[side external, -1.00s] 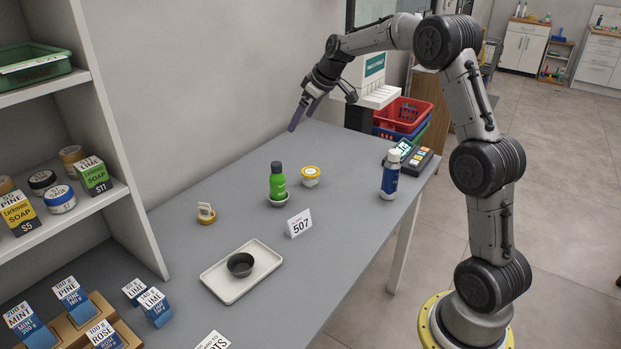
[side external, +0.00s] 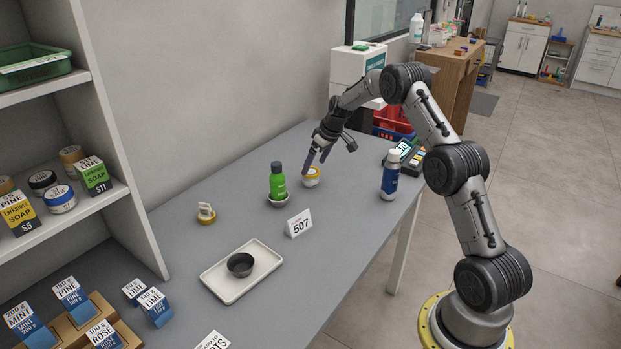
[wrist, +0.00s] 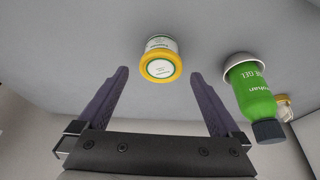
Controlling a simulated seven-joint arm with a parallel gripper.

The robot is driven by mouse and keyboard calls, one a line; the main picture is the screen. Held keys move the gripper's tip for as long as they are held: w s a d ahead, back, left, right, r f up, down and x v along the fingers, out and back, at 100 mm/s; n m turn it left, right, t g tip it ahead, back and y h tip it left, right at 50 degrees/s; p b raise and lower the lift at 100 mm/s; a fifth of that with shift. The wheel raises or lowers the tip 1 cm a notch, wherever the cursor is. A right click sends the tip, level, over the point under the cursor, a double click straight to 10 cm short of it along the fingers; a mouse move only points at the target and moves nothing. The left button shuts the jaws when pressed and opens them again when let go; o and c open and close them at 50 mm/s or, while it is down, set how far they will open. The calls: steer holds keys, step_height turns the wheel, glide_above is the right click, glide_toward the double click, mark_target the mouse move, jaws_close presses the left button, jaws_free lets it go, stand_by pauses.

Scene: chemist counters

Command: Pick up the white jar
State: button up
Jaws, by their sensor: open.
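The white jar (side external: 311,178) with a yellow lid stands upright on the grey counter, right of the green bottle. In the wrist view the white jar (wrist: 161,60) shows ahead of the fingertips, roughly midway between the two fingers. My gripper (side external: 316,158) is just above the jar in the side view, its fingers pointing down and partly covering it. In the wrist view my gripper (wrist: 160,72) is open with nothing between its fingers. I cannot tell whether a fingertip touches the jar.
A green bottle (side external: 278,180) stands in a small white dish left of the jar; a blue bottle (side external: 390,175) stands to the right. A 507 card (side external: 299,223), a white tray (side external: 221,287) with a dark bowl (side external: 240,265), and a card terminal (side external: 413,160) are also on the counter.

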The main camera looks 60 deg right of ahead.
mark_target(311, 171)
steer(key=x, duration=0.5)
steer(key=shift+a+f, duration=0.1)
steer(key=shift+f, duration=0.05)
steer(key=c, duration=1.3)
